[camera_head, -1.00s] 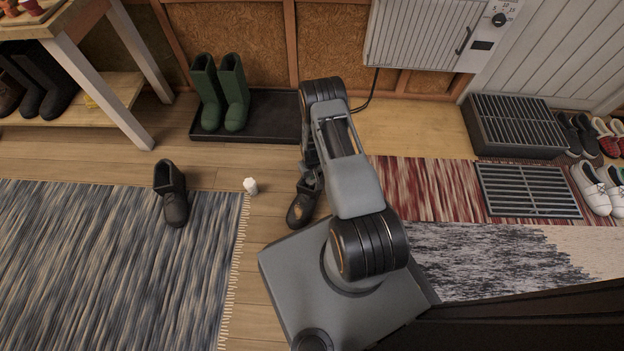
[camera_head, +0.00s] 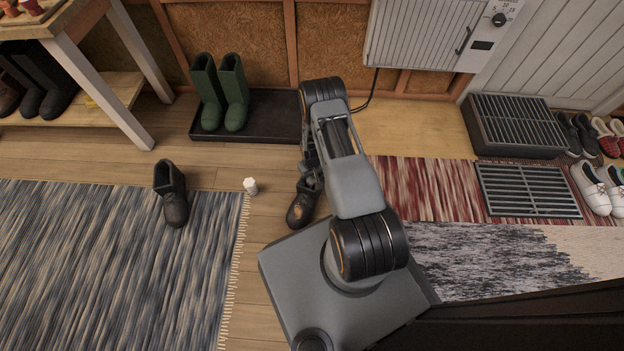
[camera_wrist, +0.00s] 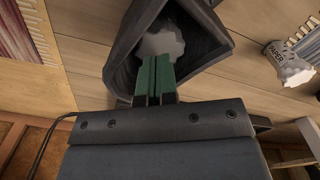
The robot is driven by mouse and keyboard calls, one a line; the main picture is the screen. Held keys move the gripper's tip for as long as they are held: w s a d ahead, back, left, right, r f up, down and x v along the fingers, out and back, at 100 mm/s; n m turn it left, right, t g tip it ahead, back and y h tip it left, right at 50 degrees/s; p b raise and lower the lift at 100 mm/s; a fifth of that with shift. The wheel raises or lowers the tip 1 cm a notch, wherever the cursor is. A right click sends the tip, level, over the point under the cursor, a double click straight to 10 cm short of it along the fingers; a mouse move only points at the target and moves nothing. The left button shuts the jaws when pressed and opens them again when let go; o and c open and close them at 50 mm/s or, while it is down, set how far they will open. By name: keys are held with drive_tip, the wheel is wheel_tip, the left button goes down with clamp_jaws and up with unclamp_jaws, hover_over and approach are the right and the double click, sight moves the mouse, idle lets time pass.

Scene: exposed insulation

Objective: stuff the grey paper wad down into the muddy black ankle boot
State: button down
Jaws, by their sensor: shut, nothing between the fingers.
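The muddy black ankle boot (camera_head: 301,207) stands on the floorboards beside my arm, partly hidden by it. In the wrist view its open collar (camera_wrist: 205,40) surrounds the grey paper wad (camera_wrist: 161,43), which sits inside the boot opening. My gripper (camera_wrist: 155,60) has its green fingers shut together at the boot's mouth, their tips right at the wad's near edge. Nothing shows between the fingers. I cannot tell whether the tips touch the wad or how deep it sits. In the head view the wad is hidden.
Another black boot (camera_head: 172,195) is on the striped rug (camera_head: 110,270). Green boots (camera_head: 220,92) stand on a black tray (camera_head: 265,118) behind.

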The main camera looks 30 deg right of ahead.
drive_tip(key=shift+f+b, duration=0.95)
drive_tip(key=shift+f, duration=0.1)
drive_tip(key=shift+r, duration=0.15)
idle(0.6)
drive_tip(key=shift+r+p, duration=2.65)
drive_tip(key=shift+r, duration=1)
